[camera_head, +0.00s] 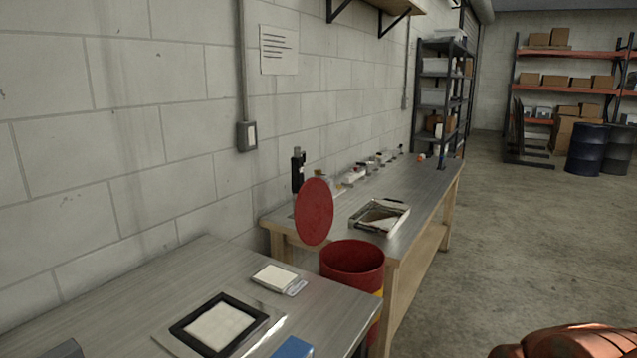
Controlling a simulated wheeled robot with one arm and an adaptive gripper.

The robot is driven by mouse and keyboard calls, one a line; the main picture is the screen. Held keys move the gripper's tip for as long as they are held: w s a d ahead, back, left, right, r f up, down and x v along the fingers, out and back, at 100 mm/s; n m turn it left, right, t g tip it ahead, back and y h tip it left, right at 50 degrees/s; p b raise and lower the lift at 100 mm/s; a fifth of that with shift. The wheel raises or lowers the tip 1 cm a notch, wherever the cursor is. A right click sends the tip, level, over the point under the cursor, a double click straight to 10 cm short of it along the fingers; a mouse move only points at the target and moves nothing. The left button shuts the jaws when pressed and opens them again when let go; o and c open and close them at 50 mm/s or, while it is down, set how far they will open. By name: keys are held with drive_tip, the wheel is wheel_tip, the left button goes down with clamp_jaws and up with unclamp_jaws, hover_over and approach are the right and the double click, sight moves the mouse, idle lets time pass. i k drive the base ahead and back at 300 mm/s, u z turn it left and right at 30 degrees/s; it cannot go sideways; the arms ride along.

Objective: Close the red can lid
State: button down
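A red can (352,265) stands on the floor in the gap between two metal-topped workbenches, its rim a little above the near bench top. Its round red lid (314,212) is open and stands nearly upright at the can's back left, its flat face toward me. A yellow band shows low on the can at the right; the rest of its lower body is hidden by the near bench. My gripper is not in view. An orange-red rounded shape at the bottom right corner may be part of my own arm.
The near bench (120,312) holds a black-framed pad, a white stack and a blue item. The far bench (428,182) holds a tray (380,216) and small parts along the wall. Open concrete floor (500,240) lies to the right, with dark barrels (587,149) and shelves beyond.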

sight(313, 210)
drive_tip(key=z, duration=0.65)
drive_tip(key=i, duration=2)
drive_tip(key=u, duration=2.8)
